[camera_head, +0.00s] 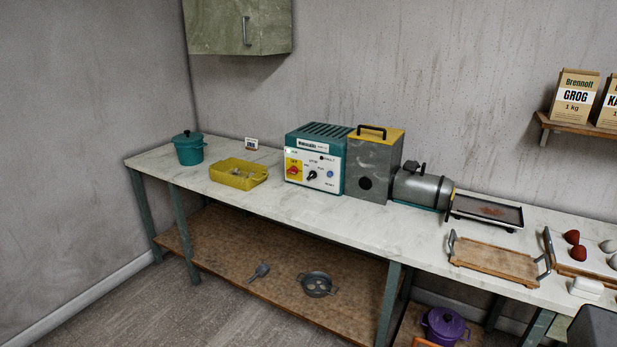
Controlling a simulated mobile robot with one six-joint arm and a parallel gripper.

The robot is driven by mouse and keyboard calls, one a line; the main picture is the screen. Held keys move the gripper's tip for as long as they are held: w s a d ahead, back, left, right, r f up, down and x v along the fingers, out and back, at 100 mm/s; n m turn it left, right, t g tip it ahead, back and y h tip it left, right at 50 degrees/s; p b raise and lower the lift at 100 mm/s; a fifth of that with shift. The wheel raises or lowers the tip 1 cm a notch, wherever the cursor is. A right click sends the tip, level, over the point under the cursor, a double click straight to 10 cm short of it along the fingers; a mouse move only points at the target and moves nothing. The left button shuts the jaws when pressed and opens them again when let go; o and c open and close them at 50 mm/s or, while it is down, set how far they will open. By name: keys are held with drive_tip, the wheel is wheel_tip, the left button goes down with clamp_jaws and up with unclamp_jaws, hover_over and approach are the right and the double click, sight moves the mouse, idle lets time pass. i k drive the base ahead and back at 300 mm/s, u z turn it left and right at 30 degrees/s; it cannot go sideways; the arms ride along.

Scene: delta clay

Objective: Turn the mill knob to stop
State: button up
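A teal and white control box (315,158) stands on the long worktop. Its white front panel has a black knob (311,175) in the middle, with small lettering around it too small to read surely. A red switch (293,171) on a yellow plate is left of the knob, and a blue button (330,173) is right of it. I cannot tell exactly where the knob points. A grey housing with a yellow lid (373,170) stands close to the box's right side. A grey cylinder machine (422,189) lies to the right of that. My gripper is not in view.
A yellow bin (239,181) and teal pot (187,148) stand left of the control box. A dark tray (487,210), a wooden tray (499,261) and red and white pieces are to the right. The worktop in front of the box is clear. Floor shows at lower left.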

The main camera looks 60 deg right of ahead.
sight(312, 174)
drive_tip(key=u, duration=0.05)
drive_tip(key=i, duration=1)
drive_tip(key=z, duration=0.05)
